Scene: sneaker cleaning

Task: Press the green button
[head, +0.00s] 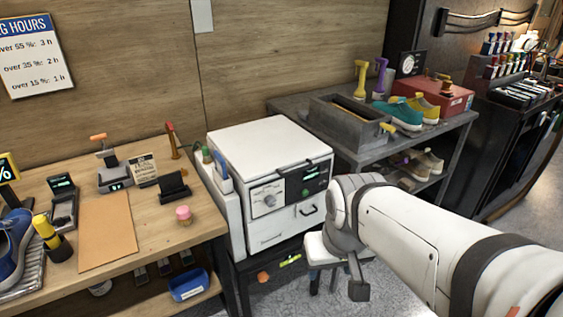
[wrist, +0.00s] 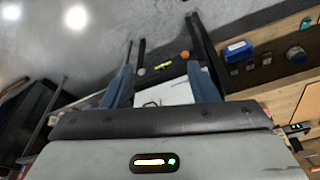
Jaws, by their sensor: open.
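The white cabinet machine (head: 270,150) stands between the wooden bench and the grey table.
The wooden bench (head: 165,228) at left holds a blue shoe (head: 14,240), a brown mat (head: 107,230) and small tools. The grey table (head: 455,123) at right holds a grey bin (head: 347,123) and shoes. A blue box (head: 188,284) sits on the bench's lower shelf.

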